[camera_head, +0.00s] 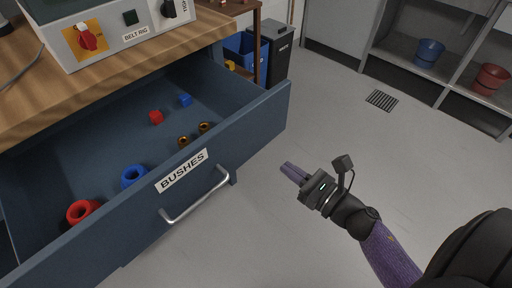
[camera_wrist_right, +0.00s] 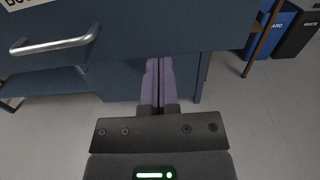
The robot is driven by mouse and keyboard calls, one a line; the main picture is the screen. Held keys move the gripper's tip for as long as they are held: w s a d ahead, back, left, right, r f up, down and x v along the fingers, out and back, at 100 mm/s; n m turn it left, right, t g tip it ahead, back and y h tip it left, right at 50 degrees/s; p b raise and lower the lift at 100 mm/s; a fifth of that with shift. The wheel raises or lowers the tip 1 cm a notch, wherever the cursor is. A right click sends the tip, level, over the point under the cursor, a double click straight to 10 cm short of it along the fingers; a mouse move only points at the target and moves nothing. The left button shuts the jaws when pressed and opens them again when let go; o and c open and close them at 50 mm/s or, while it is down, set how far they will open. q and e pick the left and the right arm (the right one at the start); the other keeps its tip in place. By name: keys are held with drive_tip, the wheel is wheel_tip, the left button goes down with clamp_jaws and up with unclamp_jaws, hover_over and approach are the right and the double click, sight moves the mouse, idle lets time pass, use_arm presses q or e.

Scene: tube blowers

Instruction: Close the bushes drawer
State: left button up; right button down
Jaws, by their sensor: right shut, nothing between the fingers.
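The blue bushes drawer (camera_head: 262,122) stands pulled out from under the wooden bench, with a "BUSHES" label (camera_head: 181,171) on its front. Its silver bar handle (camera_head: 196,196) is below the label, and it also shows at the upper left of the right wrist view (camera_wrist_right: 54,40). My right gripper (camera_head: 287,169) is shut and empty, in front of the drawer and to the right of the handle, apart from it in the head view. Its purple fingers show together in the right wrist view (camera_wrist_right: 157,82), below the drawer front. My left gripper is not in view.
A control box (camera_head: 118,22) stands on the bench (camera_head: 30,100). Bins (camera_head: 275,50) stand behind.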

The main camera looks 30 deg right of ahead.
sight(249, 141)
drive_tip(key=b+x, duration=0.1)
drive_tip(key=x, duration=0.8)
drive_tip(key=shift+w+a+f, duration=0.1)
drive_tip(key=shift+w+f, duration=0.05)
drive_tip(key=shift+w, duration=0.1)
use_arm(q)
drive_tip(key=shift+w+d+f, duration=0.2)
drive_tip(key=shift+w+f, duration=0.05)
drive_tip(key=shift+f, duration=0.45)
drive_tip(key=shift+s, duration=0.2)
